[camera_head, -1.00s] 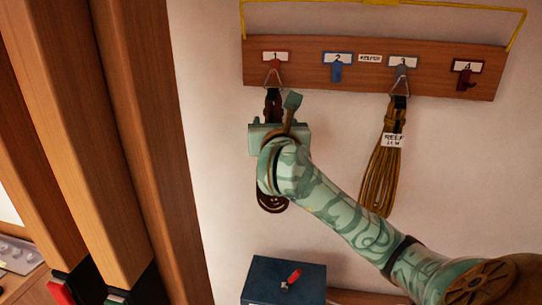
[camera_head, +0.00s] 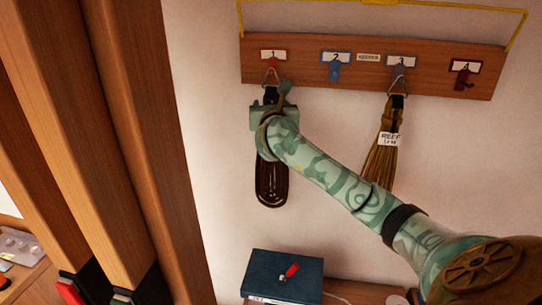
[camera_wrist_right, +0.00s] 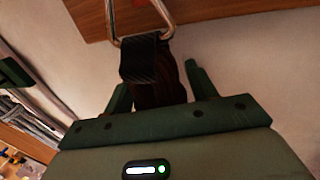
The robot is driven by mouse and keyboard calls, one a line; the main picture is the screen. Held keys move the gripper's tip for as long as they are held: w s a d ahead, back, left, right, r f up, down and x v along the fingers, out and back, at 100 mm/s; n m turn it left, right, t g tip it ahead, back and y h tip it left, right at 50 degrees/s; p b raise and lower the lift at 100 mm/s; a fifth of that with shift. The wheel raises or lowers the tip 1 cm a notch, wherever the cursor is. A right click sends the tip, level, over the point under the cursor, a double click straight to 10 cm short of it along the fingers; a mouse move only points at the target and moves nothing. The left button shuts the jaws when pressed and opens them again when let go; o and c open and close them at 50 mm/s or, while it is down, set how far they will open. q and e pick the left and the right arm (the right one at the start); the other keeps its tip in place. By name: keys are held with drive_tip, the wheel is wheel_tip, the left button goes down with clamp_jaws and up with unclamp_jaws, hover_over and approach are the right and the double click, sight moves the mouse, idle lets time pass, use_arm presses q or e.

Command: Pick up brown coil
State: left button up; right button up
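The brown coil (camera_head: 271,184) is dark brown and hangs by a black strap and metal ring from red hook 1 (camera_head: 271,72) on the wall board. My right gripper (camera_head: 273,103) is at the coil's top, just below the hook, and its wrist hides the coil's upper part. In the right wrist view the strapped coil top (camera_wrist_right: 157,82) lies between the two fingers of the right gripper (camera_wrist_right: 157,92). The fingers are spread, with a clear gap on the right side.
A tan coil (camera_head: 381,165) with a paper label hangs from hook 3, right of my forearm. Hooks 2 (camera_head: 336,73) and 4 (camera_head: 461,80) are bare. A dark blue box (camera_head: 284,278) stands below. Wooden posts (camera_head: 135,140) rise at left.

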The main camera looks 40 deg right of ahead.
drive_tip(key=c, duration=1)
clamp_jaws()
drive_tip(key=shift+r, duration=0.2)
